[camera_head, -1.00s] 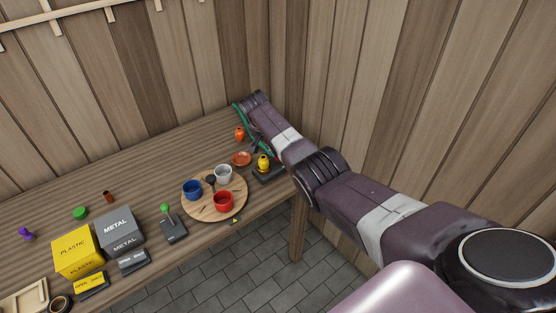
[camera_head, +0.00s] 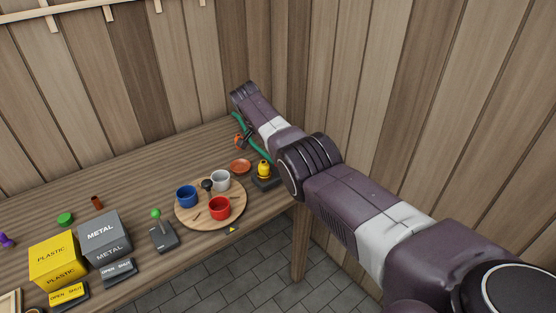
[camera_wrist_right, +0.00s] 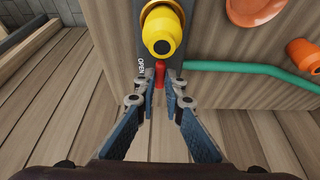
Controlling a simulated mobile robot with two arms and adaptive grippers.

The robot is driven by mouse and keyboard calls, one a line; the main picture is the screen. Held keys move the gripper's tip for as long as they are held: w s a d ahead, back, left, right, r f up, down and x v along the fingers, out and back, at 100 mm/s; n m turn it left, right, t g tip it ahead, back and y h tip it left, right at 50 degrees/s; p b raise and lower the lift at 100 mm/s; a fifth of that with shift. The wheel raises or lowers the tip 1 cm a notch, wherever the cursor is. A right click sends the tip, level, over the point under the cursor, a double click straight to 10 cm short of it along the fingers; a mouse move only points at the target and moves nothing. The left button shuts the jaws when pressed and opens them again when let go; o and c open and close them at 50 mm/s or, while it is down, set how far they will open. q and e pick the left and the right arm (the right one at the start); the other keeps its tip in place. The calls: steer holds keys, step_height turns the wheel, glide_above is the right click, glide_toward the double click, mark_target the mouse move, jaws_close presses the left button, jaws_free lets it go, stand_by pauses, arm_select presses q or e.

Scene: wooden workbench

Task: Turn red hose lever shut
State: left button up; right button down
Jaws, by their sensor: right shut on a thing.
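The red lever (camera_wrist_right: 160,74) shows in the right wrist view just below a yellow round knob (camera_wrist_right: 162,30). Both are on a dark base with the word OPEN beside the lever. My right gripper (camera_wrist_right: 160,84) has its fingertips closed around the lever's end. In the head view, the yellow knob (camera_head: 264,169) stands on its dark base near the right end of the bench, and the lever cannot be made out there. A green hose (camera_wrist_right: 250,70) runs to the right from near the base. My left gripper is not in view.
An orange object (camera_wrist_right: 303,54) and a reddish-brown dish (camera_head: 241,166) are close by. A round wooden board (camera_head: 187,216) with several cups lies left of the valve. Yellow and grey boxes stand further left. The wooden wall is close behind the right arm.

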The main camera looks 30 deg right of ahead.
steer(key=c, duration=2)
jaws_free()
steer(key=v, duration=1.2)
